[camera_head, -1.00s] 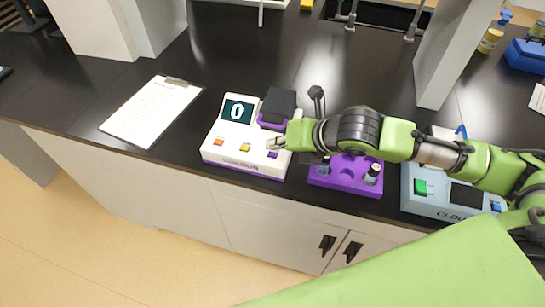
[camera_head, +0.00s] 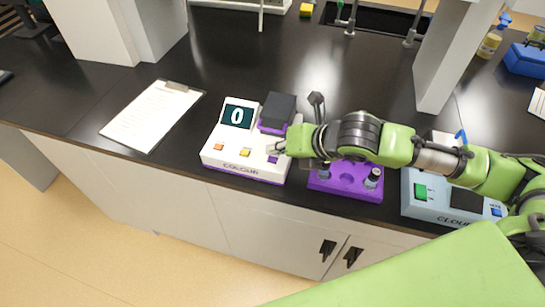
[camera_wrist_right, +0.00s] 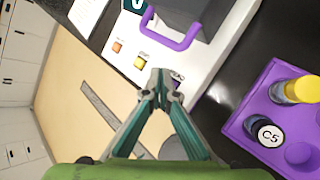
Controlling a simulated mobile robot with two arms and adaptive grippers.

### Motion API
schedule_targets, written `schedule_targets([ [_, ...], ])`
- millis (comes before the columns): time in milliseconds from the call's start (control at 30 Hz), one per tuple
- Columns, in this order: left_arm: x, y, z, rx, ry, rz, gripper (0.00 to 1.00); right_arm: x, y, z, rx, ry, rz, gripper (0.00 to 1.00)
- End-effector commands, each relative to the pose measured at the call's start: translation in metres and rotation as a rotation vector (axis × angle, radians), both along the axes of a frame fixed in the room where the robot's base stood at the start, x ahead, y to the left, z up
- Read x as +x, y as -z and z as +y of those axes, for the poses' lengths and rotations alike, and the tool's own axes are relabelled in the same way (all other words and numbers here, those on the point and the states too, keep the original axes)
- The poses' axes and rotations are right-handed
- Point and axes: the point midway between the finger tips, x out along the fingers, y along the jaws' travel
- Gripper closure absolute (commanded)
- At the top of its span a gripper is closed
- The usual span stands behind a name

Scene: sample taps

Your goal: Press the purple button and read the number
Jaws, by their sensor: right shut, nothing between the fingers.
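A white device (camera_head: 222,160) stands on the black bench, and its screen (camera_head: 237,116) reads 0. Orange, yellow and purple buttons sit in a row along its front. The purple button (camera_head: 272,159) is the rightmost. My right gripper (camera_head: 277,148) is shut and empty, with its tips just above and behind the purple button in the head view. My left gripper is not in view.
A purple rack (camera_head: 345,181) with vials stands right of the device, under my right forearm. A blue-grey device (camera_head: 424,207) is further right. A clipboard (camera_head: 152,115) lies left. Bare bench separates it from the white device.

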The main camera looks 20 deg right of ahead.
Motion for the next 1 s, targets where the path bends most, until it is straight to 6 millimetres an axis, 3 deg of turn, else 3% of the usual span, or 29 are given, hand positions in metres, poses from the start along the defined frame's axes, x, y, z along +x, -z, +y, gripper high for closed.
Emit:
schedule_targets([
  [1000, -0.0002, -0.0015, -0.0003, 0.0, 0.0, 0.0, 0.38, -0.0002, 0.0086, 0.0001, 0.0, 0.0, 0.0, 1.0],
])
